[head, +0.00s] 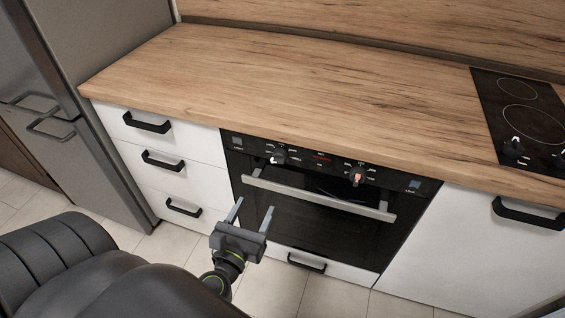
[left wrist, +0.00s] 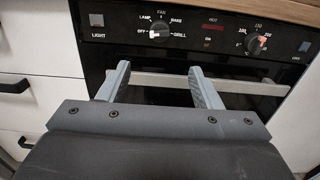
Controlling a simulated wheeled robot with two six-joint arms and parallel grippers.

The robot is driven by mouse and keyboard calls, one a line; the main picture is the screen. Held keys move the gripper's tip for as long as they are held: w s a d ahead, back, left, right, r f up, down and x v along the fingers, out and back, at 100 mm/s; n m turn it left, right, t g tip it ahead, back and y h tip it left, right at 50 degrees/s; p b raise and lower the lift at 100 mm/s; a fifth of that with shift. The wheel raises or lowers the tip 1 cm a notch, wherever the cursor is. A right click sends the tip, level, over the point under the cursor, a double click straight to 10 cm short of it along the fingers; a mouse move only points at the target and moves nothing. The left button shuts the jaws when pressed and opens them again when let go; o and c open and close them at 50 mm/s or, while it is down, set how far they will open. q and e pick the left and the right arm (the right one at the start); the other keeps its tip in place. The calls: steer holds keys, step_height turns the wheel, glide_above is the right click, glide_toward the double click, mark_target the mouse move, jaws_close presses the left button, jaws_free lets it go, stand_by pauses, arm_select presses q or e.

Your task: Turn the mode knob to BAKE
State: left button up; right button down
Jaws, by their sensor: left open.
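The mode knob (head: 277,158) is on the left of the black oven panel, and it also shows in the left wrist view (left wrist: 163,33). Its labels read OFF, LAMP, FAN, BAKE and GRILL. Its white mark is on the left side, towards OFF. BAKE is printed at its upper right. My left gripper (head: 252,207) is open and empty in front of the oven, below and apart from the knob. In the left wrist view its two fingers (left wrist: 158,70) point towards the panel below the knob. My right gripper is not in view.
A second knob (head: 357,178) with an orange-red mark sits right on the panel. The oven's metal handle bar (head: 320,194) crosses below the panel. White drawers (head: 190,175) with black handles stand left. The wooden worktop (head: 280,85) is bare; a black hob (head: 510,90) is at right.

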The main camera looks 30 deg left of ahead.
arm_select(q)
steer(key=p, duration=0.3)
glide_toward(277, 161)
steer(key=x, duration=0.3)
steer(key=p+x, duration=0.1)
steer(key=x, duration=0.4)
steer(key=shift+w+a+f, duration=0.1)
steer(key=shift+w+f, duration=0.25)
steer(key=shift+w+a, duration=0.15)
steer(key=shift+w, duration=0.45)
steer(key=shift+c, duration=0.3)
steer(key=c, duration=0.9)
steer(key=shift+p, duration=0.3)
steer(key=shift+c, duration=0.2)
